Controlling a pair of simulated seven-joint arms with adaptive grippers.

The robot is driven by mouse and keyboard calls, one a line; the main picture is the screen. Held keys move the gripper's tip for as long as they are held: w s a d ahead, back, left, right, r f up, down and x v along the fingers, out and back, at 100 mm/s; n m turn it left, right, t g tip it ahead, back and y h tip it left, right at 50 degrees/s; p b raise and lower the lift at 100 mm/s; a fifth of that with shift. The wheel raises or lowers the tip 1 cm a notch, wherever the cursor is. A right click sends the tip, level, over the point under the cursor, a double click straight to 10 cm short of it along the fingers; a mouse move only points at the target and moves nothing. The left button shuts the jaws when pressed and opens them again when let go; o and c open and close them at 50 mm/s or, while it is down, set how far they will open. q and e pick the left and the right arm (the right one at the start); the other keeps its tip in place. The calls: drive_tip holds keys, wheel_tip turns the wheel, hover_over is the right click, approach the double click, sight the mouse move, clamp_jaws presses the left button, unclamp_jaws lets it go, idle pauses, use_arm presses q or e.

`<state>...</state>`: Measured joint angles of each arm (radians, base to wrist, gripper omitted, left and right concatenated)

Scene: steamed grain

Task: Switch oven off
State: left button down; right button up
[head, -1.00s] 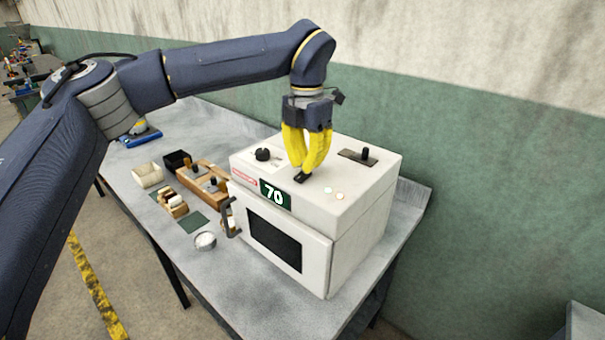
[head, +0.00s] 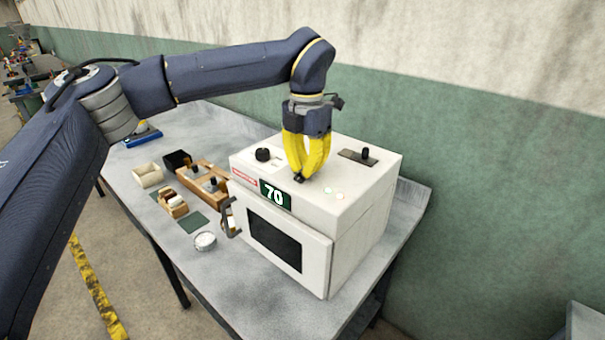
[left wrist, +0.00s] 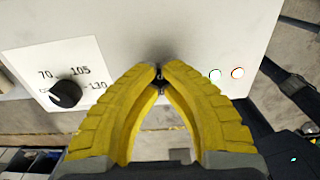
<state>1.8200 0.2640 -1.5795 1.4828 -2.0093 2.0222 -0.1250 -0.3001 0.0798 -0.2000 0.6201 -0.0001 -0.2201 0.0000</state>
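The oven (head: 345,235) is a white box on the bench, its front panel with a dark window closed. A small black switch (head: 299,178) sits on the top near the front edge. My left gripper (head: 300,175) points down at it, yellow fingertips together and seemingly touching it. In the left wrist view the fingertips (left wrist: 160,68) meet around or against a small dark part, mostly hidden. Right of them are a green-ringed light (left wrist: 215,75) and a red-ringed light (left wrist: 237,72). My right gripper is not in view.
A black temperature dial (left wrist: 65,94) with 70, 105 and 130 marks is left of the fingers. A black knob on a dark plate (head: 366,152) is at the top's back right.

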use_arm(q)
drive_tip(key=shift+f, duration=0.35)
idle(0.3)
drive_tip(key=shift+r, duration=3.55)
